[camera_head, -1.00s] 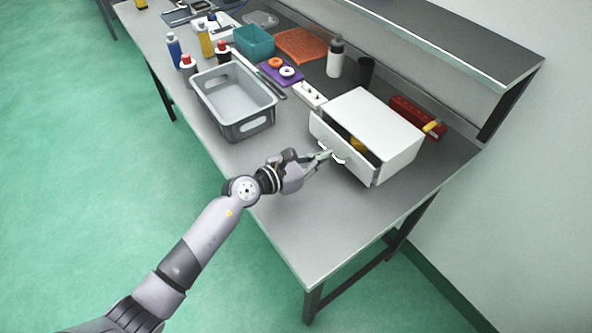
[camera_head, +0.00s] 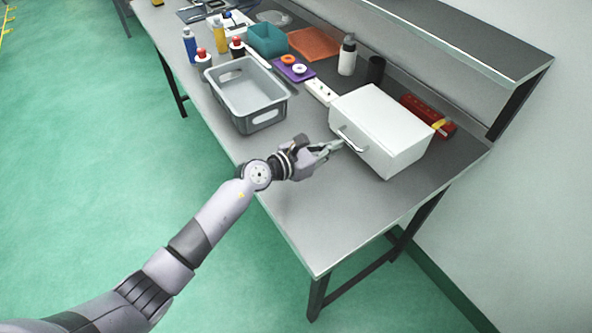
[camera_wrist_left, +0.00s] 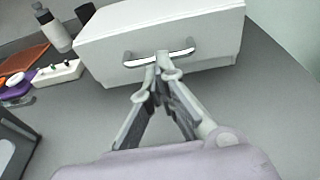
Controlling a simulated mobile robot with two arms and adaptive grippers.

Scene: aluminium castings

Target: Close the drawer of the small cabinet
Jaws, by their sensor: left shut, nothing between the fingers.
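The small white cabinet (camera_head: 385,120) stands on the grey workbench, and it also shows at the top of the left wrist view (camera_wrist_left: 160,25). Its drawer front sits flush with the body, with no gap that I can see. A curved metal handle (camera_head: 352,140) is on the drawer front; it also shows in the left wrist view (camera_wrist_left: 185,52). My left gripper (camera_head: 338,146) is shut and empty. Its fingertips (camera_wrist_left: 160,62) are at the handle, close to or touching the drawer front. My right gripper is not in view.
A grey bin (camera_head: 250,100) stands left of the cabinet. A white power strip (camera_head: 321,92), a white bottle (camera_head: 347,55), a dark cup (camera_head: 375,70) and a red item (camera_head: 425,113) are close around the cabinet. The bench front (camera_head: 320,225) is clear.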

